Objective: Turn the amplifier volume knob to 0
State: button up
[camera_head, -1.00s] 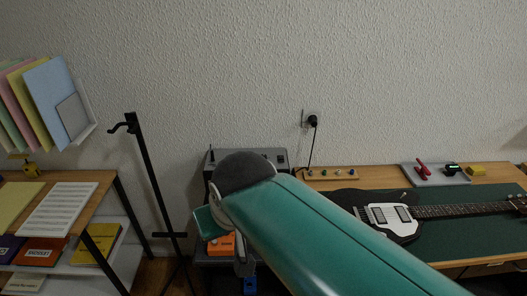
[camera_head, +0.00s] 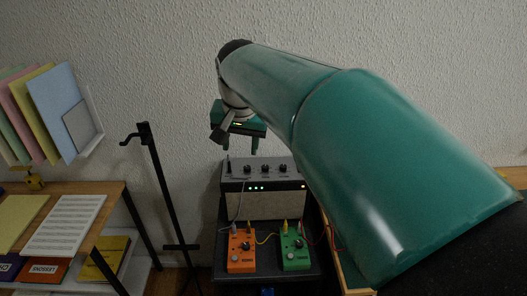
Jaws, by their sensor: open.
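The amplifier (camera_head: 262,186) is a grey box with a dark control panel and a pale front. It stands behind the pedals, low in the middle of the picture. A row of small knobs (camera_head: 265,168) sits on its panel; their labels and pointer positions are too small to read. My gripper (camera_head: 240,145) hangs above the amplifier's left part, fingers pointing down. It is open and empty, and appears apart from the knobs.
An orange pedal (camera_head: 241,250) and a green pedal (camera_head: 295,250) with cables stand in front of the amplifier. A black stand (camera_head: 163,195) rises to the left. A shelf with sheet music (camera_head: 65,226) is at far left. My arm covers most of the right side.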

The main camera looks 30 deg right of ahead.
jog(key=w+d+m, duration=0.3)
jog(key=w+d, duration=0.2)
jog(key=w, duration=0.4)
jog(key=m+g, duration=0.3)
jog(key=m, duration=0.8)
send_over(283, 166)
notch_tip(283, 166, down, 17)
jog(key=shift+y, duration=0.4)
notch_tip(283, 166, down, 13)
jog(key=shift+f, duration=0.15)
jog(key=c, duration=1)
